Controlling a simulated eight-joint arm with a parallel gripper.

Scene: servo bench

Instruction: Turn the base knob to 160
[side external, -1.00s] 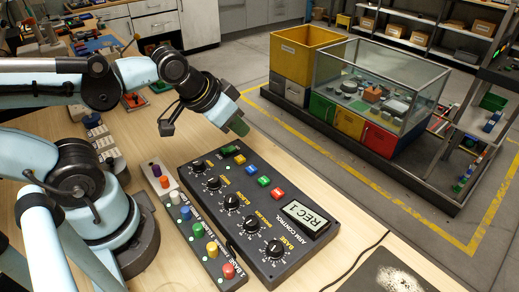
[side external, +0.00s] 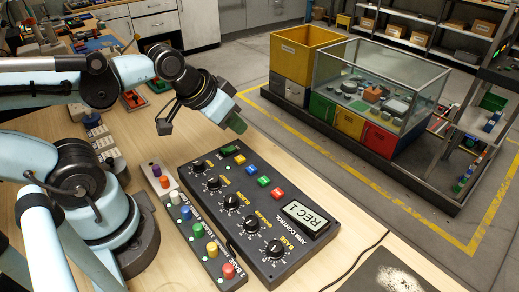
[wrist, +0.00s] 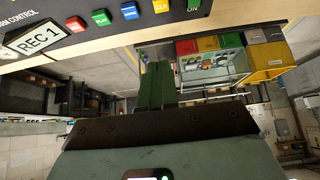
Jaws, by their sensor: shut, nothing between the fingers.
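The control box (side external: 203,162), labelled ARM CONTROL, lies on the wooden bench with a row of black knobs. The base knob (side external: 274,248) is the one nearest the camera, beside the yellow BASE label; its exact setting is too small to read. The display (side external: 305,217) reads REC 1, and it also shows in the wrist view (wrist: 37,39). My gripper (side external: 238,126) is above and beyond the far end of the box, clear of the knobs. In the wrist view its green fingers (wrist: 157,86) are together with nothing between them. The base knob is not in the wrist view.
Coloured buttons (side external: 264,181) line the box. A black cable (side external: 358,262) and a dark mat (side external: 400,275) lie at the front right.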

